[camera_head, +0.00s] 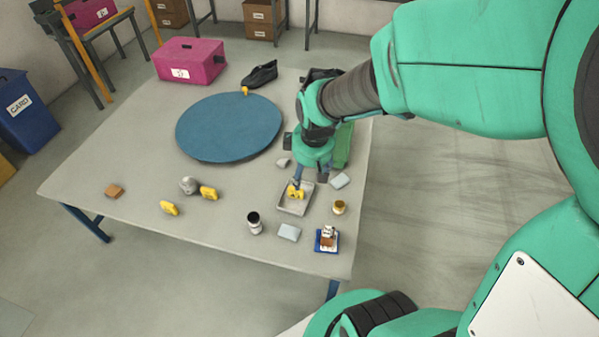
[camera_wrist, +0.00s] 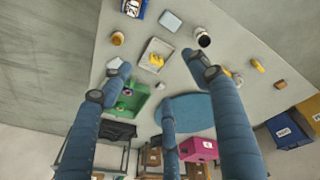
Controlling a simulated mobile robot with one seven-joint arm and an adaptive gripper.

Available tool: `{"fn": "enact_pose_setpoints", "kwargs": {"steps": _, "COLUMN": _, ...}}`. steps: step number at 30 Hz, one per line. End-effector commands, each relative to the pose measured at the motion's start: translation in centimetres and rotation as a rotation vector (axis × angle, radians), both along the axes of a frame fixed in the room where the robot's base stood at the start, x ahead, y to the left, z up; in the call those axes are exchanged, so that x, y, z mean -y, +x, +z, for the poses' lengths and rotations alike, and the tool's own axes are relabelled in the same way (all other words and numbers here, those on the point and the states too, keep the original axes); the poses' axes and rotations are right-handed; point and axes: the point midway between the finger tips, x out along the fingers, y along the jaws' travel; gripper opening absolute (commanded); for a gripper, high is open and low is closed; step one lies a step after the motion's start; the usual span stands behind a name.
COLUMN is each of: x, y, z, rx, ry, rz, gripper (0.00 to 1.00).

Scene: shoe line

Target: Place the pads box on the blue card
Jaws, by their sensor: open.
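The blue card (camera_head: 318,246) lies near the table's front right corner; it is also at the top edge of the wrist view (camera_wrist: 143,13). A small white-and-brown box (camera_head: 328,239) sits on it. It looks like the pads box, but its label is too small to read. My gripper (camera_head: 310,180) is open and empty above the table, near a grey tray (camera_head: 296,211), away from the card. In the wrist view its fingers are spread wide with nothing between them (camera_wrist: 157,76).
The tray holds a yellow piece (camera_head: 295,192). Nearby are a pale block (camera_head: 289,232), a dark-topped jar (camera_head: 254,224), a small yellow-brown pot (camera_head: 339,207) and a green bin (camera_wrist: 138,103). A large blue disc (camera_head: 229,128) and a pink box (camera_head: 189,60) stand farther back.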

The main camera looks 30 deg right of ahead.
Motion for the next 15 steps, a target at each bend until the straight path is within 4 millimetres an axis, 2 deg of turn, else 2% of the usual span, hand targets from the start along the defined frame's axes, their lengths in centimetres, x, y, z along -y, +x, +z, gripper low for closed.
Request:
{"fn": "enact_pose_setpoints", "kwargs": {"steps": 1, "x": -1.0, "y": -0.4, "z": 2.3, "rx": 0.030, "ry": 0.004, "rz": -0.022, "gripper": 0.61}}
{"fn": "enact_pose_setpoints", "kwargs": {"steps": 6, "x": -4.2, "y": -2.9, "z": 8.7, "rx": 0.106, "ry": 0.039, "rz": -0.126, "gripper": 0.61}}
{"fn": "enact_pose_setpoints", "kwargs": {"steps": 12, "x": -7.5, "y": -7.2, "z": 14.8, "rx": 0.192, "ry": 0.099, "rz": -0.241, "gripper": 0.61}}
{"fn": "enact_pose_setpoints", "kwargs": {"steps": 15, "x": -8.8, "y": -9.4, "z": 17.0, "rx": 0.227, "ry": 0.133, "rz": -0.293, "gripper": 0.61}}
